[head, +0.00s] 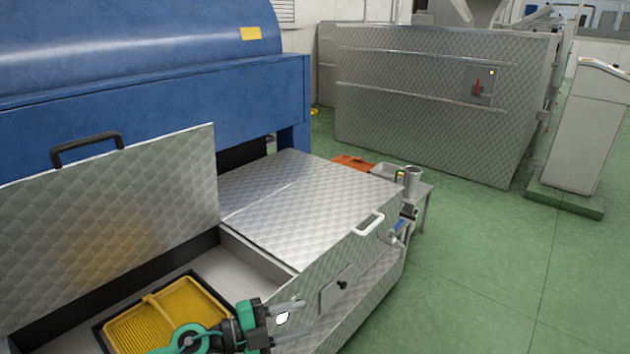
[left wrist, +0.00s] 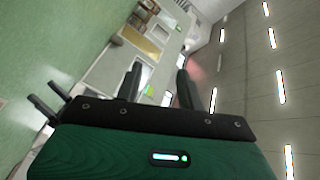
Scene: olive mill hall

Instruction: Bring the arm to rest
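My left gripper (head: 290,318) is at the bottom of the head view, in front of the steel tank's near wall. Its two fingers are spread apart. In the left wrist view the fingers (left wrist: 158,82) also stand apart with nothing held between them; they point toward the far hall and ceiling. A small white patch shows between the fingers in the head view; I cannot tell what it is. My right gripper is not in view.
An open quilted-steel lid (head: 110,205) stands upright at left. A yellow slotted tray (head: 165,315) lies in the open bay beside my arm. The closed steel cover (head: 310,205) has a white handle (head: 368,223). Green floor (head: 480,280) is clear at right.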

